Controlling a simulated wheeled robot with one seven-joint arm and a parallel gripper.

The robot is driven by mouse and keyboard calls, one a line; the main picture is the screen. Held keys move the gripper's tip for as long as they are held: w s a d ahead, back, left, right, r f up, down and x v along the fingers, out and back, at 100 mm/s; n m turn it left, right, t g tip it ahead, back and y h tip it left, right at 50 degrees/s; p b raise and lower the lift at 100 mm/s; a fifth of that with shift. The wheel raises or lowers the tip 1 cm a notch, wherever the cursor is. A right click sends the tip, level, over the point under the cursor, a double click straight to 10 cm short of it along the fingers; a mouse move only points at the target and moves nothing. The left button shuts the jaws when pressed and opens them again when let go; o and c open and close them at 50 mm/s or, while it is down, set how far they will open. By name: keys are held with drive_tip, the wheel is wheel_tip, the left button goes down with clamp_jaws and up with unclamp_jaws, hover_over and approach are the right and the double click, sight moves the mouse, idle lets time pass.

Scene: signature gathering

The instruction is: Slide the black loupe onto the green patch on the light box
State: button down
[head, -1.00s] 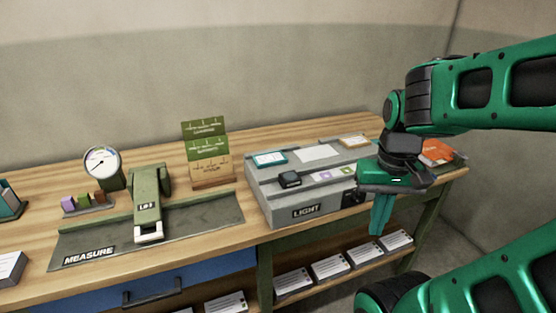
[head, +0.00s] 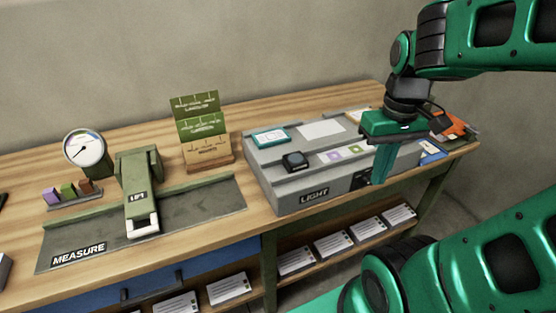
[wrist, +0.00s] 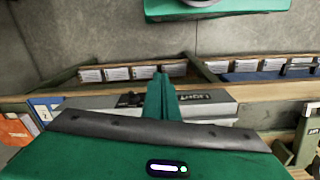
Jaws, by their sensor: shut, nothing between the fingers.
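The black loupe (head: 296,161) sits on the left part of a strip on top of the grey light box (head: 292,197). To its right on the strip are a purple patch (head: 330,156) and the green patch (head: 353,149), with a gap between loupe and patches. My gripper (head: 379,181) is shut and empty, pointing down, to the right of the green patch and overlapping the right part of the light box in the head view. Its fingers also show in the wrist view (wrist: 161,96), over the box's LIGHT-labelled side (wrist: 218,97). The loupe cannot be made out there.
A teal-framed card (head: 271,138) and a white panel (head: 320,130) lie behind the strip. The MEASURE board (head: 195,208) with its green lift stands left. Orange and blue items (head: 450,125) lie right of the box. White cards (head: 330,267) fill the shelf below.

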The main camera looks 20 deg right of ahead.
drive_tip(key=w+a+r+n, duration=0.3)
drive_tip(key=w+a+n, duration=0.5)
drive_tip(key=w+n, duration=0.35)
drive_tip(key=n, duration=0.9)
approach(281, 172)
drive_tip(key=a+r, duration=0.3)
drive_tip(key=a, duration=0.1)
wheel_tip(281, 172, down, 9)
drive_tip(key=shift+r, duration=0.1)
drive_tip(key=shift+d, duration=2.05)
